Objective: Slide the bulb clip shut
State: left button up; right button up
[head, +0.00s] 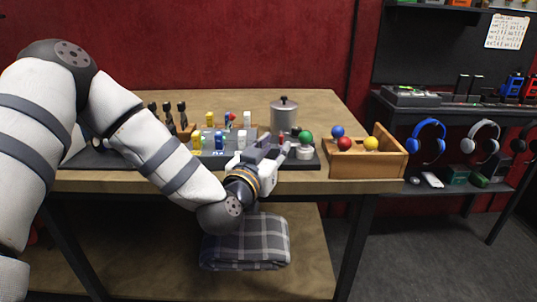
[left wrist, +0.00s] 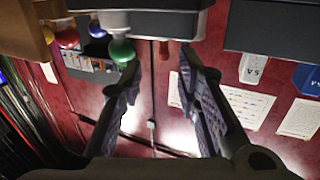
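A green bulb (head: 305,137) sits on a white round base (head: 304,152) at the right end of the dark tray on the table. My left gripper (head: 283,145) is just left of it, apart from it as far as I can tell. In the left wrist view the gripper (left wrist: 160,62) is open with nothing held between its fingers. The green bulb (left wrist: 122,51) shows there beside the left fingertip, and its white base (left wrist: 115,22) is above it in the picture. I cannot make out the bulb clip clearly; the gripper covers part of that area. My right gripper is not in view.
A wooden box (head: 350,166) with blue (head: 337,131), red (head: 344,143) and yellow (head: 371,143) balls stands right of the tray. A metal pot (head: 284,115) stands behind the gripper. Small coloured blocks and dark-handled tools are left. A folded plaid cloth (head: 246,242) lies below.

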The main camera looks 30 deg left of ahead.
pick_arm(q)
jog(key=s, duration=0.3)
jog(key=s+d, duration=0.1)
jog(key=s, duration=0.1)
jog(key=shift+s, duration=0.3)
jog(key=s+d+f+m+g+h, duration=0.1)
jog(key=s+d+f+g, duration=0.3)
jog(key=f, duration=0.5)
jog(key=s+d+f+g+h, duration=0.1)
jog(key=s+f+g+h, duration=0.15)
jog(key=s+f, duration=0.45)
jog(key=s+d+f+m+g+h, duration=0.1)
jog(key=s+d+f+g, duration=0.3)
jog(key=f, duration=0.6)
jog(key=s+a+f+g, duration=0.1)
jog(key=s+f+g, duration=0.1)
jog(key=s, duration=0.6)
jog(key=s+a+f+g+y, duration=0.1)
jog(key=s+g, duration=0.3)
jog(key=s, duration=0.5)
jog(key=s+a+f+g, duration=0.1)
jog(key=s+f+g, duration=0.3)
jog(key=s, duration=0.5)
jog(key=shift+s+n+y, duration=0.15)
jog(key=shift+n+y, duration=0.15)
jog(key=shift+y, duration=0.05)
jog(key=shift+f, duration=0.1)
